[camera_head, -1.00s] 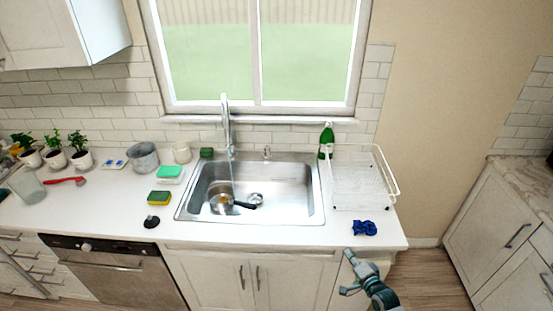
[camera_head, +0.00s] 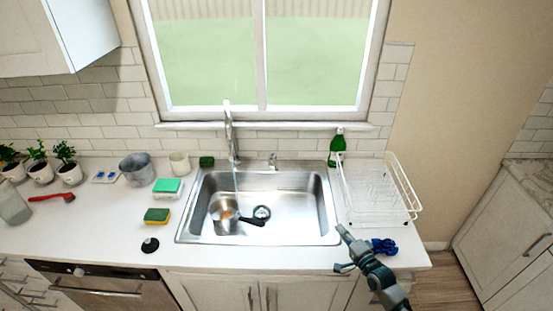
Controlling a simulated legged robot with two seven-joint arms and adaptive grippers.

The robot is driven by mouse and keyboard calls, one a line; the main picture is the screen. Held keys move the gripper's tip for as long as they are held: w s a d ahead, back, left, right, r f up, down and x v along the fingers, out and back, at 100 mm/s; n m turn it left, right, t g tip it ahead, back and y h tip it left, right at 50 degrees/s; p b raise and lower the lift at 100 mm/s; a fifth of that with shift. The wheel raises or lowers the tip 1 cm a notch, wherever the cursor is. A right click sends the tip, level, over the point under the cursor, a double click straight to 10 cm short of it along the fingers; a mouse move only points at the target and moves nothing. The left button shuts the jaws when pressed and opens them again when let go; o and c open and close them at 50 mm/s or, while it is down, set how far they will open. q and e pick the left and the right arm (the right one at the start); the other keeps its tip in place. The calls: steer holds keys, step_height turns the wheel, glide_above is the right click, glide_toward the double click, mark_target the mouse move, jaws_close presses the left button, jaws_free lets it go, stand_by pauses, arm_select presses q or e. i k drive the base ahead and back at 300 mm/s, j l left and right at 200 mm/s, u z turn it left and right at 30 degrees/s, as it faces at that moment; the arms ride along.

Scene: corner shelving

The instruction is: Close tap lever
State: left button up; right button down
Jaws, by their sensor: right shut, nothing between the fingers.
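The chrome tap (camera_head: 230,133) stands behind the sink (camera_head: 330,205), below the window. A thin stream of water runs from it into the sink. A small chrome lever (camera_head: 272,160) stands on the sink's back rim, to the right of the tap; its exact angle is too small to tell. My right gripper (camera_head: 346,236) comes in from the lower right and is shut and empty. It appears over the counter near the sink's front right corner, well short of the lever and apart from it. My left gripper is not in view.
A pan (camera_head: 222,212) lies in the sink. A white dish rack (camera_head: 405,190) and a green bottle (camera_head: 337,146) stand right of the sink. A blue cloth (camera_head: 384,246) lies beside my right arm. Sponges (camera_head: 157,215) and a black stopper (camera_head: 150,245) lie left.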

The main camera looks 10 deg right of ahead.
mark_target(272, 157)
steer(key=i+j, duration=0.15)
steer(key=i, duration=0.35)
steer(key=i+j, duration=0.1)
steer(key=i, duration=0.35)
